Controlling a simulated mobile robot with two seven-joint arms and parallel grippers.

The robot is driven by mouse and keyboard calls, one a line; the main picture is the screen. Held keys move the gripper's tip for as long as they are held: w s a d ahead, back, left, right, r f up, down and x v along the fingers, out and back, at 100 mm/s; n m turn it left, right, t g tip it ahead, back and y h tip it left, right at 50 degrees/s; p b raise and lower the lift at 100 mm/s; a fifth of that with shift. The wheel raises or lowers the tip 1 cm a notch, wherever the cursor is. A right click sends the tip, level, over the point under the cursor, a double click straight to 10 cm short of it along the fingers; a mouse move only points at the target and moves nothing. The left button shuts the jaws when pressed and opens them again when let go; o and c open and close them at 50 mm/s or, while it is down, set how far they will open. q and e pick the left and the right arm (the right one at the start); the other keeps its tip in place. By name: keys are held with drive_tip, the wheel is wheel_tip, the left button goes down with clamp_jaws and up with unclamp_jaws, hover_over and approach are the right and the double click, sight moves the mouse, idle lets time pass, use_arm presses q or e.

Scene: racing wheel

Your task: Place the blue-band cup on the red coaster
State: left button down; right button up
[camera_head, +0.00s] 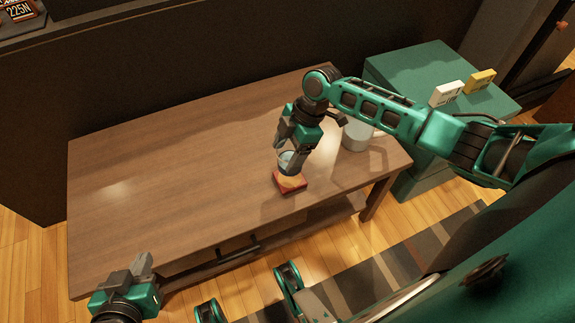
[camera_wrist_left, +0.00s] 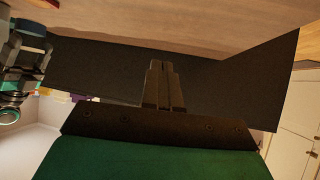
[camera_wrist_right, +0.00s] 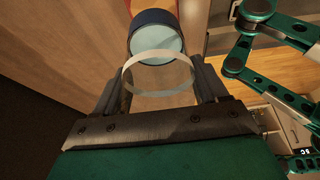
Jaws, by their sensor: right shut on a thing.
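The blue-band cup (camera_head: 286,157) is clear, with a dark blue band (camera_wrist_right: 150,17) near its base. My right gripper (camera_head: 288,158) is shut around it, with one finger on each side in the right wrist view (camera_wrist_right: 163,90). The red coaster (camera_head: 290,183) lies on the table directly below the cup. A small gap seems to separate them in the left wrist view, where the band (camera_wrist_left: 32,26) and a red edge (camera_wrist_left: 45,3) show. My left gripper (camera_head: 143,264) is empty beyond the table's front left corner, its fingers together (camera_wrist_left: 163,85).
The wooden table (camera_head: 170,180) is clear on its left and middle. A whitish cylinder (camera_head: 356,136) stands at its right end, partly behind my right arm. A green cabinet (camera_head: 410,65) beside the table carries a white box (camera_head: 446,94) and a yellow box (camera_head: 480,81).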

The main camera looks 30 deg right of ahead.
sight(287, 163)
drive_tip(key=shift+f, duration=0.6)
wheel_tip(287, 163, down, 4)
drive_tip(key=shift+r+b, duration=0.25)
drive_tip(key=shift+b, duration=0.6)
drive_tip(key=shift+f, duration=0.25)
drive_tip(key=o, duration=1.1)
use_arm(q)
drive_tip(key=shift+w+d+f+h, duration=0.1)
drive_tip(key=shift+w+d+h, duration=0.2)
drive_tip(key=shift+d, duration=0.2)
